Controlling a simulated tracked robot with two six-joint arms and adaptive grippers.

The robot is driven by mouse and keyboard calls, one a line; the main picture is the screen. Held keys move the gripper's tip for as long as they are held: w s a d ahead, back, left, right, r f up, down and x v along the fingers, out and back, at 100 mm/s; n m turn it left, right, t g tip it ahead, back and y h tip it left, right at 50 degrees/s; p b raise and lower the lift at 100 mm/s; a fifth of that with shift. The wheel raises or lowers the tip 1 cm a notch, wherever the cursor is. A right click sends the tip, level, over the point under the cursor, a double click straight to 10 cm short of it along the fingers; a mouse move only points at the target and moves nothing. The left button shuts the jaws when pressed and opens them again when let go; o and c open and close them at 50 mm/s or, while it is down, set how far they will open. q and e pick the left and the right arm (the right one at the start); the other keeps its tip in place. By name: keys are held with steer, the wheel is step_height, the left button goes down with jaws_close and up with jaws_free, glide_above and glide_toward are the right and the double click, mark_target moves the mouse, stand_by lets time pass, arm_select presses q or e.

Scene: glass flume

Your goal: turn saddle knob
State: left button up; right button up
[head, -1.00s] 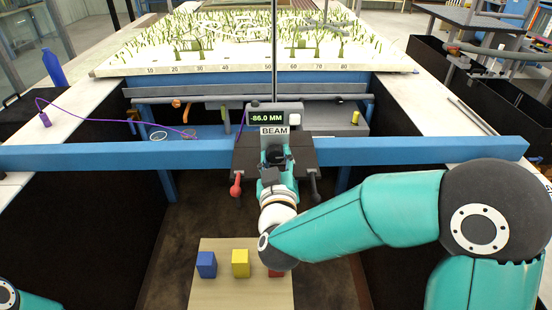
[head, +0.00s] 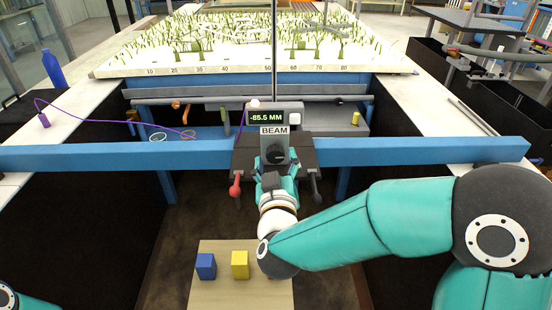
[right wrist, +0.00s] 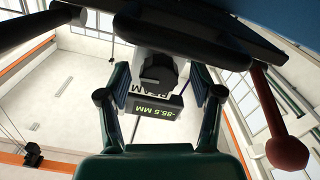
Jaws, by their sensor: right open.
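The saddle (head: 273,119) sits on the blue beam, with a display reading -85.5 MM and a BEAM label. Its dark knob (head: 276,157) is on the face below the label. My right gripper (head: 277,178) is just below and in front of the knob, apparently apart from it. In the right wrist view the knob (right wrist: 160,72) shows between the spread fingers of my open right gripper (right wrist: 161,95), beyond their tips. My left gripper is out of view; only a bit of my left arm shows at the lower left.
A red-ended lever (head: 236,187) hangs left of the gripper and a dark one (head: 316,187) hangs right. The blue beam (head: 420,150) spans the flume. Below, a wooden board (head: 220,293) carries a blue block (head: 206,266) and a yellow block (head: 240,264).

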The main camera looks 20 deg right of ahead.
steer(key=v, duration=0.6)
steer(key=shift+s, duration=0.15)
stand_by(0.4)
